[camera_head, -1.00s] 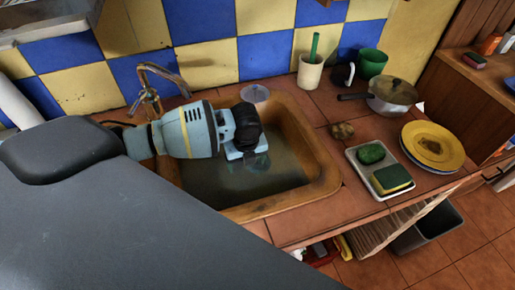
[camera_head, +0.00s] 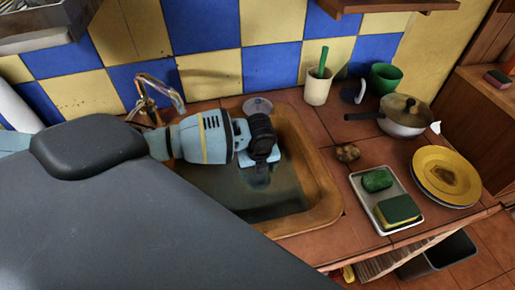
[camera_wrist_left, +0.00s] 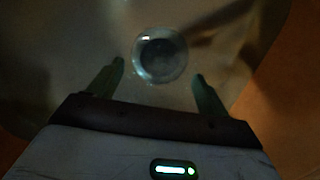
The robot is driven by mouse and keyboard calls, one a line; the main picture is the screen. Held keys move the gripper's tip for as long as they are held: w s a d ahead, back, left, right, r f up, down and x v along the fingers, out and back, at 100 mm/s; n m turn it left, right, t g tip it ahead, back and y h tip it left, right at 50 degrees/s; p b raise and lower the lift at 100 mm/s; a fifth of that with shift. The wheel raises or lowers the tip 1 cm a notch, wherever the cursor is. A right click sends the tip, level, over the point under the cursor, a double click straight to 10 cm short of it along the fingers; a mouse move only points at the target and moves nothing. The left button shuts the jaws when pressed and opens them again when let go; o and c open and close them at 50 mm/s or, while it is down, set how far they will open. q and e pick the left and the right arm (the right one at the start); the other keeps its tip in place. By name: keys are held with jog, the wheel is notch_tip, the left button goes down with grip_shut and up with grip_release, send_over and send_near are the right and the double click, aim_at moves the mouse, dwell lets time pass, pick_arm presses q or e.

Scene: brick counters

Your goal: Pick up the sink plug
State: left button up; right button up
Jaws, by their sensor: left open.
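My left gripper (camera_head: 260,178) points down over the water-filled sink (camera_head: 325,205) in the head view. In the left wrist view the gripper (camera_wrist_left: 160,75) is open, with its two fingers apart and nothing held between them. A round, glassy disc with a dark middle (camera_wrist_left: 160,55), which looks like the sink plug, lies just beyond the fingertips, about midway between them. I cannot tell whether it is the plug or the drain, nor how far below the fingers it is. In the head view this spot is hidden by my gripper. My right gripper is not in view.
A small clear round item (camera_head: 257,106) sits at the sink's back edge, beside the tap (camera_head: 158,92).

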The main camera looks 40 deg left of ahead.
aim_at(257, 176)
pick_arm(q)
jog(key=f, duration=0.5)
jog(key=shift+w+a, duration=0.25)
jog(key=shift+a, duration=0.05)
jog(key=c, duration=1.1)
jog(key=shift+o, duration=0.2)
jog(key=shift+r, duration=0.15)
